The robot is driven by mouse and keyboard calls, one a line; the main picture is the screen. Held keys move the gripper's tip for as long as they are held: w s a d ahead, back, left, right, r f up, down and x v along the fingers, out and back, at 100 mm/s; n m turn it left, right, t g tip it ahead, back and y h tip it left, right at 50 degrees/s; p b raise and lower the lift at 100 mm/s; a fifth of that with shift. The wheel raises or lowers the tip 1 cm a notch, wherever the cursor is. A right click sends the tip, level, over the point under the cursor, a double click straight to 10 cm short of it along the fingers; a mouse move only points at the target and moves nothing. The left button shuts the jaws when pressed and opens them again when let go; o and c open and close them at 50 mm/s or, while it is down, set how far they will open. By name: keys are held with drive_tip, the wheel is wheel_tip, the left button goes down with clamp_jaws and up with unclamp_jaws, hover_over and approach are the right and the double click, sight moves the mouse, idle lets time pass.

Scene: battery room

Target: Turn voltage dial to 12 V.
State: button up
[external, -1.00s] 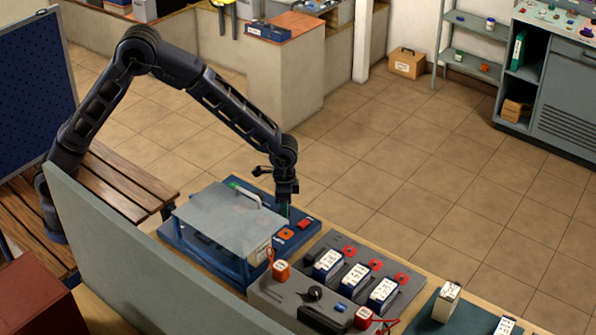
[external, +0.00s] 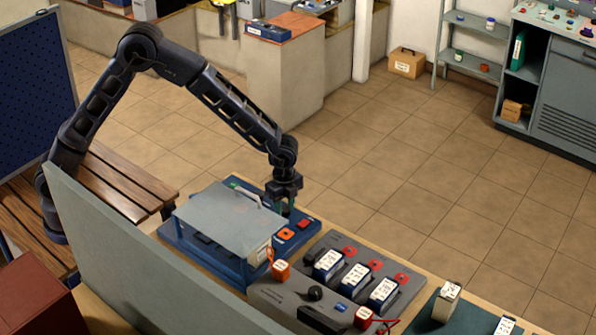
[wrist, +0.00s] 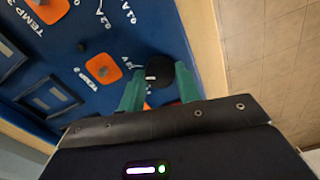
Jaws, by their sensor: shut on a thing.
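A blue charger panel (external: 322,232) stands on the workbench, and in the wrist view its blue face (wrist: 90,25) carries white printed markings, some reading in amps. My gripper (external: 285,205) points down at the panel beside the clear raised cover. In the wrist view the green fingers of my gripper (wrist: 160,82) are closed on a black dial knob (wrist: 160,68). The knob is partly hidden between the fingers. I cannot read a voltage scale or see the knob's pointer setting clearly.
Orange sockets (wrist: 103,68) marked TEMP sit near the knob. The raised clear cover (external: 225,212) stands close left of my gripper. A red button (external: 304,223) is to the right. A grey tray of batteries (external: 345,250) lies nearer the front right.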

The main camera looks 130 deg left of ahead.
sight(285, 209)
drive_tip(key=shift+m, duration=0.5)
drive_tip(key=o, duration=1)
drive_tip(key=shift+c, duration=0.2)
drive_tip(key=shift+r, duration=0.1)
wheel_tip(285, 209, up, 11)
drive_tip(key=shift+f, duration=0.2)
